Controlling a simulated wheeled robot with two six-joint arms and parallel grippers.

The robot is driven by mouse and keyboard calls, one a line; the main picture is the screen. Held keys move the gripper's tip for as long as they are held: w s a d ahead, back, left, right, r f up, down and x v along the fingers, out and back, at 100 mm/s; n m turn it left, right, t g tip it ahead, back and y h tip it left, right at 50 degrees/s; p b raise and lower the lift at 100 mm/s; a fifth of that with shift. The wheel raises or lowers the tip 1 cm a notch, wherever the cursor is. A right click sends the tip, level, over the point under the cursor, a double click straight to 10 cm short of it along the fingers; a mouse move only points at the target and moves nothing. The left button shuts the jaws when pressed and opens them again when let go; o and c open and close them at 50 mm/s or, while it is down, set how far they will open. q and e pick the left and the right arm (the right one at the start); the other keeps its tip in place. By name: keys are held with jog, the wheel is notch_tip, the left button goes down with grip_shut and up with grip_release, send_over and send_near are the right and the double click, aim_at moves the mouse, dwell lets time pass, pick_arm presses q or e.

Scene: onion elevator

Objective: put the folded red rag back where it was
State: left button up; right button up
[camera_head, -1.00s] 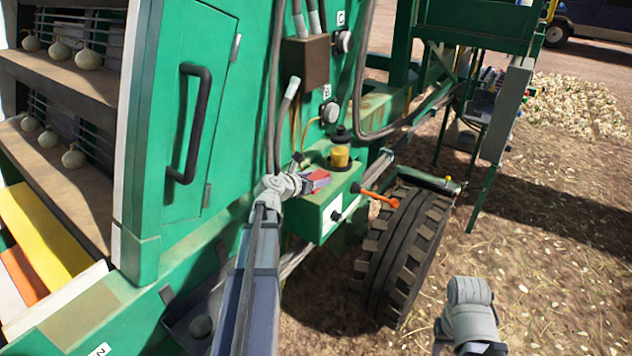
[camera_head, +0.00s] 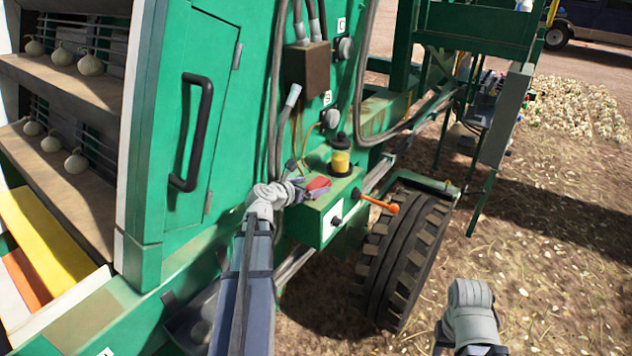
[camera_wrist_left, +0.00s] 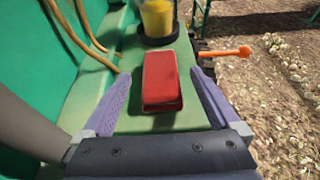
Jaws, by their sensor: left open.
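The folded red rag (camera_head: 319,184) lies on top of the green box (camera_head: 318,228) on the machine's side, by a yellow-filled jar (camera_head: 340,160). In the left wrist view the rag (camera_wrist_left: 162,82) is a flat red block on the green surface, its long side pointing away from me. My left gripper (camera_head: 304,188) is open at the rag's near end. Its two purple fingers stand on either side of the rag, with a gap visible on each side. My right arm shows at the bottom right, but I cannot make out its gripper.
An orange-handled lever (camera_head: 382,204) sticks out from the box's right side, above a large tyre (camera_head: 402,262). Hoses (camera_head: 276,100) run down the green panel behind the box. A door handle (camera_head: 193,135) and onion shelves (camera_head: 75,85) are at left. Open ground lies right.

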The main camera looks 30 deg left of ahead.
pick_arm(q)
jog(key=p+v, duration=0.2)
jog(key=v, duration=0.6)
jog(key=shift+s, duration=0.3)
jog(key=shift+d, duration=0.15)
jog(key=d+f+m+g+h, duration=0.2)
jog(key=d+f+m+g, duration=0.15)
jog(key=d+m, duration=0.6)
jog(key=d+f+m+g+h, duration=0.3)
jog(key=d+m, duration=0.4)
jog(key=d, duration=0.6)
jog(key=s+d+f+m+g+y, duration=0.3)
jog(key=s+d+m, duration=0.4)
jog(key=m, duration=0.4)
jog(key=s+d+f+m+g+y, duration=0.3)
jog(key=s+d+m, duration=0.5)
jog(key=m, duration=0.3)
jog(key=shift+s+d+f+g+y, duration=0.2)
jog(key=shift+s+f+g+y, duration=0.2)
jog(key=shift+s+g+y, duration=0.25)
